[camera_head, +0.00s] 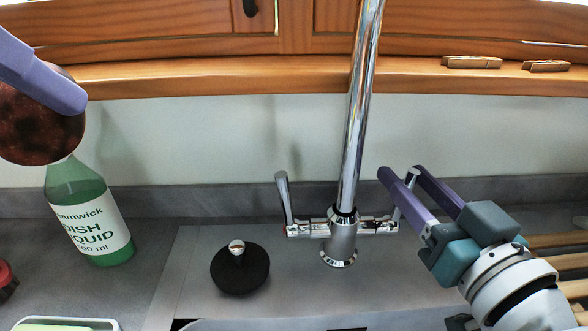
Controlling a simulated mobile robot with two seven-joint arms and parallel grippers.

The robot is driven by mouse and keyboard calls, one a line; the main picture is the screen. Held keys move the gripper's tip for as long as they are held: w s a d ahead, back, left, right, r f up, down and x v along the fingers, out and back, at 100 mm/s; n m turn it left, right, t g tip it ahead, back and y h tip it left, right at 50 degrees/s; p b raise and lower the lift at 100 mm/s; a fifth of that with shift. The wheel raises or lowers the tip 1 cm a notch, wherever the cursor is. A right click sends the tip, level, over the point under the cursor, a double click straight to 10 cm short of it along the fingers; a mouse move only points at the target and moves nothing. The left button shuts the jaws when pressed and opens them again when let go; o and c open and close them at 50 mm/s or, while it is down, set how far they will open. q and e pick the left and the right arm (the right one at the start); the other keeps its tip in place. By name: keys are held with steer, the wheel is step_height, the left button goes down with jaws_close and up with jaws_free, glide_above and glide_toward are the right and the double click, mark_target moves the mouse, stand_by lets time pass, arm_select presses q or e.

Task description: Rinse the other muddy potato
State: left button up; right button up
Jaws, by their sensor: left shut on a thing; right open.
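A dark brown, mottled round potato (38,125) is at the left edge, high in front of the wall and partly cut off by the frame. My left gripper (70,92) is shut on it; only one lilac finger shows. The chrome tap (340,235) stands at the back of the sink, with a tall spout rising out of the top. Its left lever (284,198) points up. Its right lever (401,203) also points up, by the fingers of my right gripper (402,172). That gripper is open, its fingers around or beside the lever; contact cannot be told.
A green dish liquid bottle (90,212) stands at left, below the potato. A black plug with a metal knob (240,270) lies left of the tap. The sink rim (270,324) shows at the bottom. Wooden slats (560,240) lie at right; two clothes pegs (471,62) lie on the sill.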

steer(key=shift+w, duration=0.2)
steer(key=shift+c, duration=0.3)
jaws_close()
stand_by(1.0)
